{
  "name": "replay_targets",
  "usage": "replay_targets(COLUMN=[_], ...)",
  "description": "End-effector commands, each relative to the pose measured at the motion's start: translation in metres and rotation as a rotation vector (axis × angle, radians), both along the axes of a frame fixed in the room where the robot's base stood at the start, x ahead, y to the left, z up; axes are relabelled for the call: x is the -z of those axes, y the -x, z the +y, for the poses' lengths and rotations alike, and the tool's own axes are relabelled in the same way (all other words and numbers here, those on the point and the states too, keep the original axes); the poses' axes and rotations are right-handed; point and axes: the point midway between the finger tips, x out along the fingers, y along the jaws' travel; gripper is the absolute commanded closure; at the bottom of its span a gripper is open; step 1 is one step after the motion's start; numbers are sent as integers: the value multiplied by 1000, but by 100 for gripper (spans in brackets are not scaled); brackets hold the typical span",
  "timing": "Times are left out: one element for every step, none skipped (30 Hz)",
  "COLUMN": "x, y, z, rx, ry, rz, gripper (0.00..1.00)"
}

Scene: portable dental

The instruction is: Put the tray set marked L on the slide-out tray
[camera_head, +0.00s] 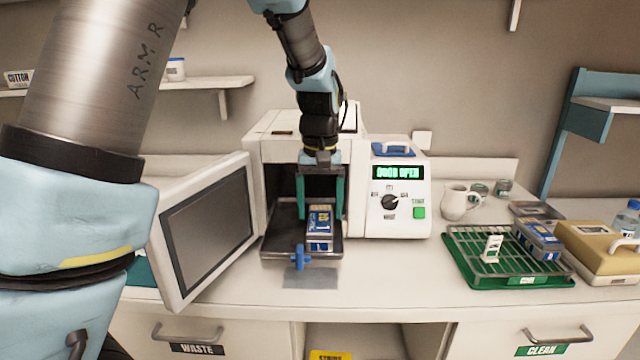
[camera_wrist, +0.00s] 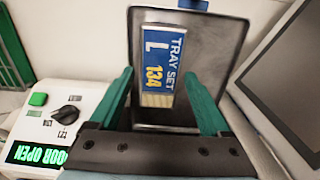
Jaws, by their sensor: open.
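The tray set marked L (camera_wrist: 165,58), a blue and white pack reading "TRAY SET L 134", lies on the dark slide-out tray (camera_head: 281,240). The pack also shows in the head view (camera_head: 320,232), toward the tray's right side. The slide-out tray is pulled out of the open white machine and also shows in the wrist view (camera_wrist: 225,33). My gripper (camera_head: 320,210) is open, its two green fingers apart, above and behind the pack. In the wrist view the fingers stand either side of the pack's near part, with visible gaps; whether they touch it is hard to tell.
The machine's door (camera_head: 205,232) stands open at the left. A blue handle (camera_head: 299,258) sits at the tray's front. At the right are a green rack (camera_head: 462,262) with another blue pack (camera_head: 537,240), a white jug (camera_head: 455,202) and a beige case (camera_head: 598,250). Counter before the rack is clear.

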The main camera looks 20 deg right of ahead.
Motion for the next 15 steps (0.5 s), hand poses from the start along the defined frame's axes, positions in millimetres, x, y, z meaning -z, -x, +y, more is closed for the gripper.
replay_targets(x=[-10,-17,-26,-32,-38,-45,-51,-56,-62,-65,-69,-73,-75,-77,-79], y=[-1,-1,-1,-1,-1,-1,-1,-1,-1,-1,-1,-1,0,0,0], z=[-1,-1,-1,-1,-1,-1,-1,0,-1,-1,-1,0,0,0,0], rx=[1,1,0,0,0,0,0,0,1,1,0,0,0,0,0], ry=[5,5,5,5,5,4,4,3,2,2,2,2,2,1,0], rz=[-4,-4,-4,-4,-3,-4,-4,-4,-2,-2,-1,-1,-1,0,-1], gripper=[19,19,19,19,19,19,19,19,19,19,19,19,19,19,19])
